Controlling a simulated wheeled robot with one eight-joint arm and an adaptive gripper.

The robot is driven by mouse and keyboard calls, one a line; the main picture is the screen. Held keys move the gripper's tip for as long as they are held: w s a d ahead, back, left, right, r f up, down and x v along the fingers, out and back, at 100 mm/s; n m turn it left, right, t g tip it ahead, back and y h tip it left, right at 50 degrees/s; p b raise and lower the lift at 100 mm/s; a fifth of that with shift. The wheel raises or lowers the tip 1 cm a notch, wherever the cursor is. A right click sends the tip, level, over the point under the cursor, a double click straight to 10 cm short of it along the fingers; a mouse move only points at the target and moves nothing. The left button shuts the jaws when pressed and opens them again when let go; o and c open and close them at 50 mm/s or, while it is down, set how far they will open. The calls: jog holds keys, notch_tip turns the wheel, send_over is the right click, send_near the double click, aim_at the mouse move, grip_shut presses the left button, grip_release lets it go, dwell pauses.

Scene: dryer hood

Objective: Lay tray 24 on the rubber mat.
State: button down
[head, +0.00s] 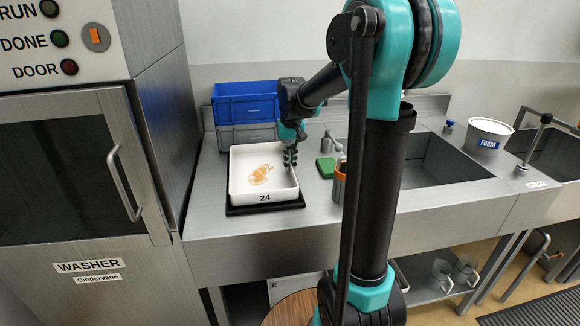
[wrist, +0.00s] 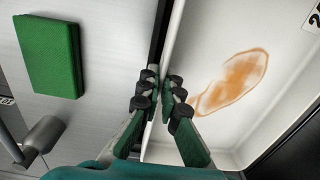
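Tray 24 (head: 234,188), a white rectangular tray with its number on the front wall and an orange-brown stain inside, sits over the black rubber mat (head: 237,210) on the steel counter. The mat shows as a dark border along the tray's front and right. The tray looks level; I cannot tell whether its underside touches the mat everywhere. My gripper (head: 290,158) is at the tray's right wall. In the wrist view its fingers (wrist: 158,88) straddle the thin tray wall (wrist: 172,42), one on each side, close against it. The stained tray floor (wrist: 225,110) also shows there.
Blue and grey crates (head: 245,102) stand behind the tray. A green sponge (head: 325,167) and an orange-and-dark holder (head: 339,185) are to its right, near the sink (head: 440,160). The washer (head: 75,180) stands at the left. A white foam tub (head: 489,136) is at the far right.

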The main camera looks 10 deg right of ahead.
jog(key=shift+f, duration=0.4)
jog(key=c, duration=1.7)
grip_release()
jog(key=shift+f, duration=0.15)
notch_tip(320, 180, up, 12)
jog(key=shift+d+r, duration=0.1)
jog(key=shift+r, duration=0.05)
